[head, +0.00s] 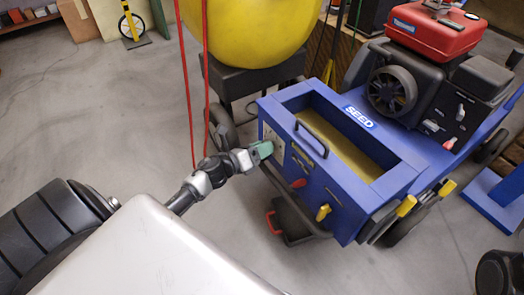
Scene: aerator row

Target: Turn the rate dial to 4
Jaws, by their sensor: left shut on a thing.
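The blue seeder (376,169) with a "SEED" label stands right of centre, its open hopper facing up. Its front panel carries a pale marked plate (273,137), a red knob (298,183) and a yellow lever (323,212). My left gripper (264,149) reaches from the left to the panel's left end, at the pale plate. Its greenish fingers are shut on what appears to be the rate dial, which they hide. The dial's pointer and numbers cannot be read. My right gripper is not in view.
A yellow tank (245,30) on a black base stands behind the seeder. Red cords (187,85) hang left of it, near my arm. A black engine (398,90) with a red box (436,27) sits at the right.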

